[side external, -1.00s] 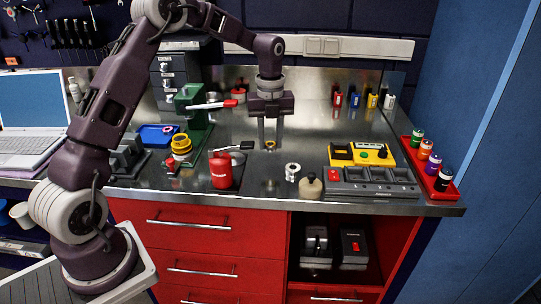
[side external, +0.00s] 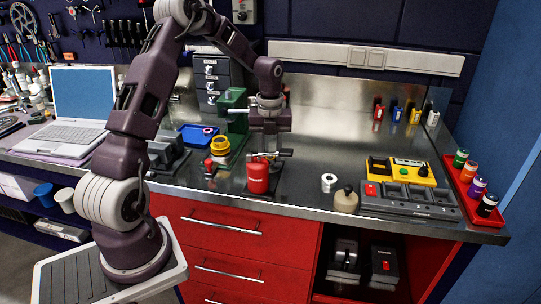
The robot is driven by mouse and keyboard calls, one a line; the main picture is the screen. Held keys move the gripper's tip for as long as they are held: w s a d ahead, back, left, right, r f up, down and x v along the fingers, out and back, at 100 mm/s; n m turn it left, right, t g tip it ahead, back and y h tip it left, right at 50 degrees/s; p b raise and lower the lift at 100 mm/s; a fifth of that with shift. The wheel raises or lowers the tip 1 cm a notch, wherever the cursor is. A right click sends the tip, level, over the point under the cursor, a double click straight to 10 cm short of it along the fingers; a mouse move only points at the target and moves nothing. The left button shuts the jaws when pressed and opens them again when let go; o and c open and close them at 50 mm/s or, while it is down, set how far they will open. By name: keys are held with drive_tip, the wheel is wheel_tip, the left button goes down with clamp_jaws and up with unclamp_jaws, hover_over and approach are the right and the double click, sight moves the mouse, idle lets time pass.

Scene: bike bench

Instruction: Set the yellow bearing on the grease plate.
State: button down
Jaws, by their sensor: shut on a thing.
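My gripper (side external: 270,146) points down behind the red can (side external: 258,179), its fingertips partly covered by the can's top and black lever. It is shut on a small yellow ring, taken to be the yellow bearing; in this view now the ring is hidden. A dark flat plate (side external: 277,188) lies at the foot of the can; I cannot tell whether it is the grease plate. I cannot tell how high the gripper is above the bench.
A yellow ringed piece (side external: 219,145), a blue tray (side external: 198,135) and a green press (side external: 236,108) stand left. A silver ring (side external: 328,183), a beige pot (side external: 346,200) and a grey divided tray (side external: 410,201) stand right.

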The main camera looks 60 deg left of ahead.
drive_tip(key=shift+f, duration=0.35)
drive_tip(key=c, duration=1.1)
unclamp_jaws()
drive_tip(key=shift+f, duration=0.1)
drive_tip(key=shift+o, duration=0.2)
wheel_tip(320, 180, up, 12)
drive_tip(key=s+d+r+n+t+y, duration=0.1)
drive_tip(key=s+d+r+n, duration=0.5)
drive_tip(key=d, duration=0.3)
drive_tip(key=s+d+n+t, duration=0.2)
drive_tip(key=s+d+n, duration=0.4)
drive_tip(key=s+n, duration=0.3)
drive_tip(key=s+d+r+n+t+h, duration=0.1)
drive_tip(key=s+d+n+t, duration=0.1)
drive_tip(key=s+d+n, duration=0.4)
drive_tip(key=s+n, duration=0.3)
drive_tip(key=shift+s+d+r+t, duration=0.15)
drive_tip(key=shift+s+d+t, duration=0.15)
drive_tip(key=shift+d, duration=0.05)
